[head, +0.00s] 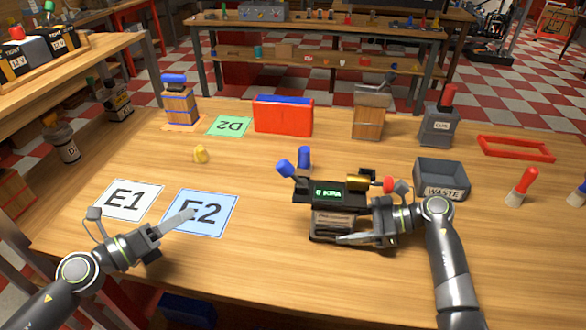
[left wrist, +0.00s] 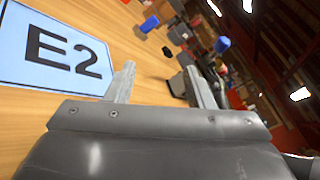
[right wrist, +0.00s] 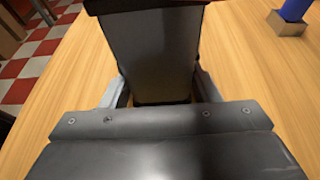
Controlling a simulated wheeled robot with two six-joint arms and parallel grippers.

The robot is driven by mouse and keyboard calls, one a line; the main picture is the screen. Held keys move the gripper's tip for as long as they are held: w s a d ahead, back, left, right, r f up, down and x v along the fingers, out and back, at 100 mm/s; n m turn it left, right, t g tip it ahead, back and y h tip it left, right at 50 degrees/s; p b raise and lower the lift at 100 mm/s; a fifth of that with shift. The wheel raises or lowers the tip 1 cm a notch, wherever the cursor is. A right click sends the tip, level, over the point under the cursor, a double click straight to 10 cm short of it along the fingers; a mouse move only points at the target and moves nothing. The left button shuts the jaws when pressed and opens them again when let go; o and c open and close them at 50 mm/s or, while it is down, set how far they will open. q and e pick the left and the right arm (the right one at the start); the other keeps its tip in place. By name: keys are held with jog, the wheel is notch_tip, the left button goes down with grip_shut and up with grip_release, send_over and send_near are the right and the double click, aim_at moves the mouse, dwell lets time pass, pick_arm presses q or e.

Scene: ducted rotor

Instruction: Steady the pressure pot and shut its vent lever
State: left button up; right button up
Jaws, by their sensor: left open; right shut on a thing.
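The pressure pot (head: 330,222) appears to be the dark device in the middle of the table, with a lit green display (head: 328,193). A lever with a blue knob (head: 285,168) sticks up at its left; I cannot tell whether it is the vent lever. A red ball (head: 389,185) and a brass cylinder (head: 358,182) are at its right. My right gripper (head: 348,228) is shut on the pot's body from the right; the grey body (right wrist: 158,50) fills the gap between its fingers. My left gripper (head: 172,222) is open and empty above the E2 card (head: 222,222), left of the pot.
A blue-topped piece (head: 304,157) stands close behind the pot. The waste bin (head: 441,180) is just right of it. The table between card and pot is clear.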

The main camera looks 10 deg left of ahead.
pick_arm(q)
jog(key=w+d+m+g+h, duration=0.2)
jog(key=w+m+g+h, duration=0.1)
jog(key=w+m, duration=0.3)
jog(key=m+g+h, duration=0.5)
jog(key=m+g, duration=0.9)
jog(key=m, duration=0.4)
send_near(293, 169)
jog(key=d, duration=0.3)
jog(key=s+d, duration=0.1)
jog(key=d, duration=0.6)
jog(key=shift+s, duration=0.2)
grip_shut()
